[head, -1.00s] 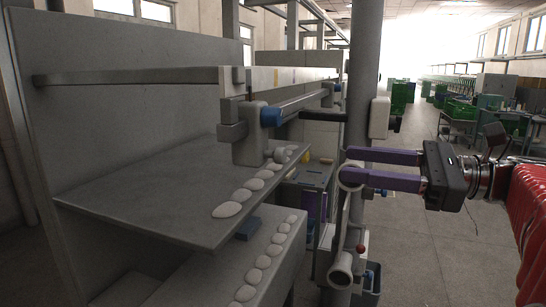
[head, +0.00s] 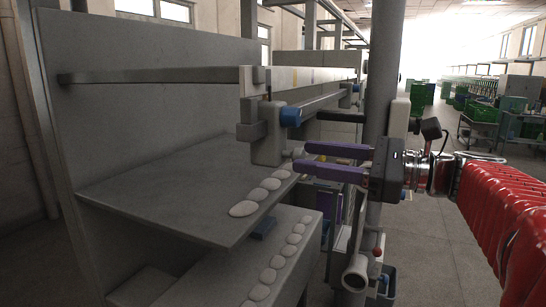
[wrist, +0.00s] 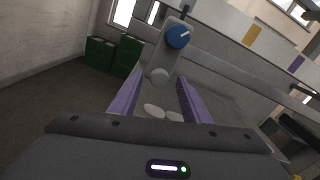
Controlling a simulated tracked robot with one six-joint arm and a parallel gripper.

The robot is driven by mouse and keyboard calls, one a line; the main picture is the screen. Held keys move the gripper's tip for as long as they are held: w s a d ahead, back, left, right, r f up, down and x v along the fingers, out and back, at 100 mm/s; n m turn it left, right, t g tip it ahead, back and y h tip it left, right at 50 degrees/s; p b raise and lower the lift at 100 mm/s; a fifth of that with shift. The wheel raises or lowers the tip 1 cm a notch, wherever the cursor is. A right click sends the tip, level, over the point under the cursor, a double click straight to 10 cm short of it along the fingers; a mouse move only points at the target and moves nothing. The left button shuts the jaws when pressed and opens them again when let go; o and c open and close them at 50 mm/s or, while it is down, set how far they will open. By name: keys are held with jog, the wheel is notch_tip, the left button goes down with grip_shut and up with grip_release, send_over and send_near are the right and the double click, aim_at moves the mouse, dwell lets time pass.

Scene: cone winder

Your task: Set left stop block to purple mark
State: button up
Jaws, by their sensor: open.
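The left stop block (head: 267,145) is a grey block with a blue knob (head: 291,116), on the near end of the long rail. In the wrist view the block (wrist: 172,58) hangs ahead, with its blue knob (wrist: 178,36) above and a rounded grey knob (wrist: 160,76) below, in line with the gap between my fingers. A purple mark (wrist: 297,64) and a yellow mark (wrist: 250,36) show on the pale strip, right of the block. My gripper (head: 299,157) is open and empty, its purple fingers pointing at the block's lower part, apparently not touching it.
The grey shelf (head: 170,180) below the rail carries several pale flat discs (head: 257,197) along its edge. A second block with a blue knob (head: 355,88) is farther along the rail. A grey post (head: 380,70) stands behind my gripper. Green crates (wrist: 126,58) stand at the back.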

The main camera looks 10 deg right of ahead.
jog(key=shift+w+a, duration=0.2)
jog(key=shift+a, duration=0.1)
grip_shut()
dwell(0.5)
jog(key=shift+a, duration=0.1)
